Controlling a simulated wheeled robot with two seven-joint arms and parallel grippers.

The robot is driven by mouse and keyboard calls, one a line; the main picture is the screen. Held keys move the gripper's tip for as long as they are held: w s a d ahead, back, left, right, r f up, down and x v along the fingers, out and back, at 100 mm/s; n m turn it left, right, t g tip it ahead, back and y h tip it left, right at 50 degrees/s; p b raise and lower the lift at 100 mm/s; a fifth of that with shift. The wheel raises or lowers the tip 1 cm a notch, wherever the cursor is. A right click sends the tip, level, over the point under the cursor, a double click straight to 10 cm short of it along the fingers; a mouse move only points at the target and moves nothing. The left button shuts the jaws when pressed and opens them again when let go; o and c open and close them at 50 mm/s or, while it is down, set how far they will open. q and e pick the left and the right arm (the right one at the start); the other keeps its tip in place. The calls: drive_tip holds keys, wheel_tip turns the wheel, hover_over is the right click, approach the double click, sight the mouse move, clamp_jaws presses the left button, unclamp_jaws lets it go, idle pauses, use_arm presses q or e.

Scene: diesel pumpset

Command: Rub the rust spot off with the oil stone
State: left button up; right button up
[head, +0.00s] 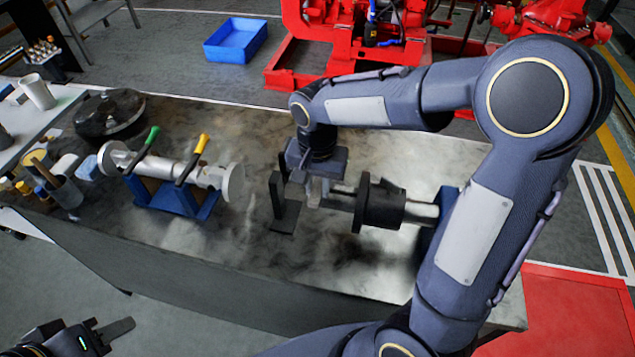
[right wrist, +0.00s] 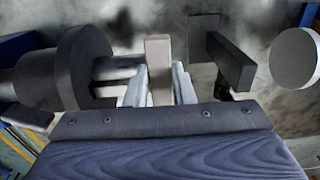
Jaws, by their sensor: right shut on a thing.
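My right gripper (head: 315,192) is shut on a pale block-shaped stone (right wrist: 159,70), which stands up between the fingertips (right wrist: 160,88) in the right wrist view. The fingers are beside the near end of a metal shaft (head: 340,201) with a black flanged coupling (head: 378,205). In the right wrist view the shaft (right wrist: 112,68) and coupling (right wrist: 82,68) are left of the stone. I cannot tell whether stone and shaft touch. I cannot make out a rust spot. My left gripper (head: 110,335) is low at the bottom left, away from the bench; its jaw opening is unclear.
A dark upright stand (head: 283,205) is close left of my right gripper. The bench front (head: 240,290) is clear.

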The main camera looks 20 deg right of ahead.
drive_tip(key=shift+w+d+f, duration=0.1)
drive_tip(key=shift+w+d, duration=0.5)
drive_tip(key=shift+w, duration=0.15)
drive_tip(key=shift+s+a, duration=0.7)
drive_tip(key=shift+s, duration=0.3)
drive_tip(key=shift+w+d+r+p, duration=0.15)
drive_tip(key=shift+w+d, duration=0.2)
drive_tip(key=shift+w, duration=0.2)
drive_tip(key=shift+w+d+r+p, duration=0.1)
drive_tip(key=shift+w+d+p, duration=0.05)
drive_tip(key=shift+w+d, duration=0.3)
drive_tip(key=shift+s+a+f+b, duration=0.15)
drive_tip(key=shift+s+a+b, duration=0.15)
drive_tip(key=shift+s+a, duration=0.55)
drive_tip(key=shift+w+d+f, duration=0.1)
drive_tip(key=shift+w+d, duration=0.65)
drive_tip(key=shift+w, duration=0.1)
drive_tip(key=shift+s+a, duration=0.75)
drive_tip(key=shift+s, duration=0.25)
drive_tip(key=shift+w+d+r+p, duration=0.1)
drive_tip(key=shift+w+d+p, duration=0.1)
drive_tip(key=shift+w+d, duration=0.3)
drive_tip(key=shift+w+d+r+p, duration=0.15)
drive_tip(key=shift+w+d, duration=0.1)
drive_tip(key=shift+w, duration=0.3)
drive_tip(key=shift+s+a+f+b, duration=0.15)
drive_tip(key=shift+s+a+b, duration=0.15)
drive_tip(key=shift+s+a, duration=0.6)
drive_tip(key=shift+d, duration=0.2)
